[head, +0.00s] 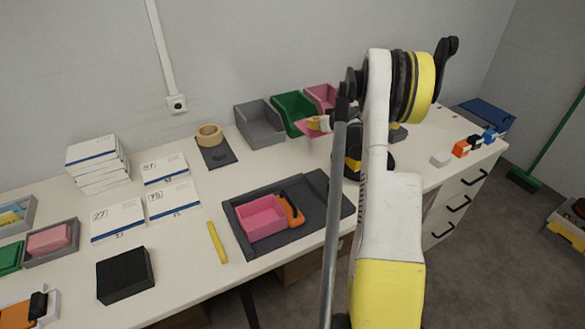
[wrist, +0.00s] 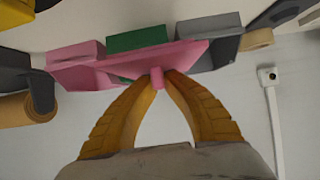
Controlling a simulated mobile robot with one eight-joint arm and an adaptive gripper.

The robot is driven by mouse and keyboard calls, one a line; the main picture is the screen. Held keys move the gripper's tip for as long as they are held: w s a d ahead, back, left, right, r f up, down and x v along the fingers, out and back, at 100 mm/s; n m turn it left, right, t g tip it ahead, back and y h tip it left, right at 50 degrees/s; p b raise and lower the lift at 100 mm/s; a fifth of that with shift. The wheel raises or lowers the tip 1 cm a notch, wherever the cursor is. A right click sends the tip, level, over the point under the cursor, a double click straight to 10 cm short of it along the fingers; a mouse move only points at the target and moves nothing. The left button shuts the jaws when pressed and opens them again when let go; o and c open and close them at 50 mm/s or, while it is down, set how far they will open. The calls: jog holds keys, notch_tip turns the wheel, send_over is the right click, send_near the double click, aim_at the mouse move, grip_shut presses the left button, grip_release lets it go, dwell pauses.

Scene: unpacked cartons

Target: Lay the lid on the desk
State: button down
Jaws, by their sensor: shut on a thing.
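The pink lid (head: 306,130) is in the air above the back part of the desk, in front of the green bin. In the wrist view the lid (wrist: 120,73) spreads out beyond my fingertips, with its small pink knob (wrist: 157,79) between them. My gripper (head: 319,123) is shut on that knob; its yellow fingers (wrist: 158,82) also show in the wrist view. The desk (head: 180,235) is white and runs along the wall.
Grey (head: 259,123), green (head: 292,114) and pink (head: 321,97) bins stand at the back wall. A tape roll (head: 209,135) is left of them. White cartons (head: 118,219), a black block (head: 125,275) and a yellow bar (head: 217,242) lie further left. Bare desk shows between the bins and mat.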

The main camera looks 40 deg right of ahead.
jog(key=shift+s+f, duration=0.15)
jog(key=shift+s, duration=0.1)
jog(key=b, duration=0.5)
send_over(288, 162)
notch_tip(288, 162, down, 7)
jog(key=shift+s, duration=0.1)
notch_tip(288, 162, down, 4)
jog(key=shift+f+b, duration=0.1)
jog(key=shift+b, duration=1.05)
jog(key=shift+r, duration=0.2)
jog(key=shift+f, duration=0.15)
jog(key=c, duration=1.6)
grip_release()
jog(key=shift+o, duration=0.2)
